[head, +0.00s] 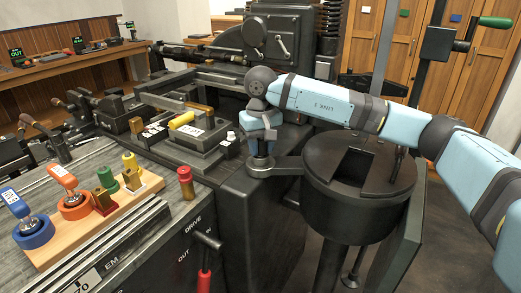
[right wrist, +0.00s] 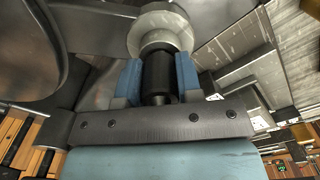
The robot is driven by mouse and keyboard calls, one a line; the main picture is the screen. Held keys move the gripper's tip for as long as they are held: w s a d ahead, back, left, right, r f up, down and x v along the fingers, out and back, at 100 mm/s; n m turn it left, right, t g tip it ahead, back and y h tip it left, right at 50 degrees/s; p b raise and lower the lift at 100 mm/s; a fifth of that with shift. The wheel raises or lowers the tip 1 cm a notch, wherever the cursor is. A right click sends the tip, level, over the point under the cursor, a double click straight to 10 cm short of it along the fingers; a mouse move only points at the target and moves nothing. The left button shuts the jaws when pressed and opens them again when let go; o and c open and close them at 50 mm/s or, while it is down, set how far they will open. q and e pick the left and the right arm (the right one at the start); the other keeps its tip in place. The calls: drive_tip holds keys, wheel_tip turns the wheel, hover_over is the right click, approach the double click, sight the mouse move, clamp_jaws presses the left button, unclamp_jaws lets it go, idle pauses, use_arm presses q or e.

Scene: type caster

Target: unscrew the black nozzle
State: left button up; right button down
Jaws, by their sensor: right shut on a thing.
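The black nozzle (right wrist: 160,75) is a short dark cylinder in the right wrist view. It sits below a grey metal collar (right wrist: 160,28) and between the two blue fingers of my right gripper (right wrist: 159,80), which is shut on it. In the head view my right gripper (head: 261,143) points down at the end of the light-blue arm, over a metal arm beside the large dark round pot. The nozzle is hidden there. My left gripper is not in view.
The large dark pot (head: 345,210) stands just right of my gripper, under my arm. The caster machine (head: 280,45) rises behind. At the left, a wooden board (head: 90,232) holds several coloured handled pieces. A red-topped piece (head: 186,180) and a red-handled lever (head: 205,265) stand in front.

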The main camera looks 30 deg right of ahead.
drive_tip(key=shift+r+p, duration=0.4)
drive_tip(key=shift+r, duration=0.35)
drive_tip(key=shift+r+p, duration=1)
drive_tip(key=shift+r, duration=0.75)
